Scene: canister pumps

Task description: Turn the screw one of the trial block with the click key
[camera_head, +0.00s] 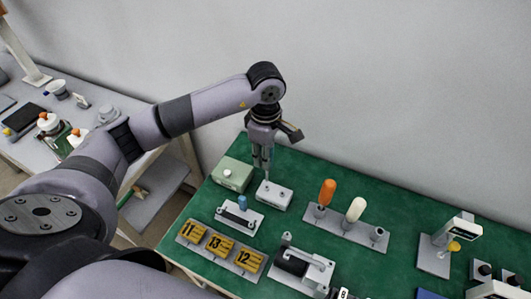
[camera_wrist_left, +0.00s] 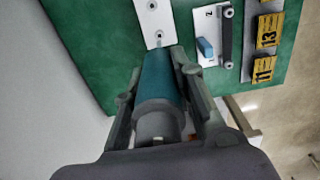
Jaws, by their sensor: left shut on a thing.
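My left gripper (camera_head: 262,160) points down over the table. In the left wrist view its fingers (camera_wrist_left: 160,100) are shut around a teal, grey-ended cylindrical tool, which I take for the click key (camera_wrist_left: 161,78). The white block (camera_head: 275,195), which I take for the trial block, lies under the gripper. In the left wrist view the block (camera_wrist_left: 148,12) carries two small dark screw spots. The tool's tip is at or just above the spot nearer the gripper. I cannot tell whether it touches. My right gripper is not in view.
A green box (camera_head: 232,175) stands close left of the block. A small blue-handled fixture (camera_head: 240,217) and yellow number plates (camera_head: 220,244) lie in front. A rack (camera_head: 345,231) with orange and white handles is to the right, and a clamp fixture (camera_head: 303,268) nearer.

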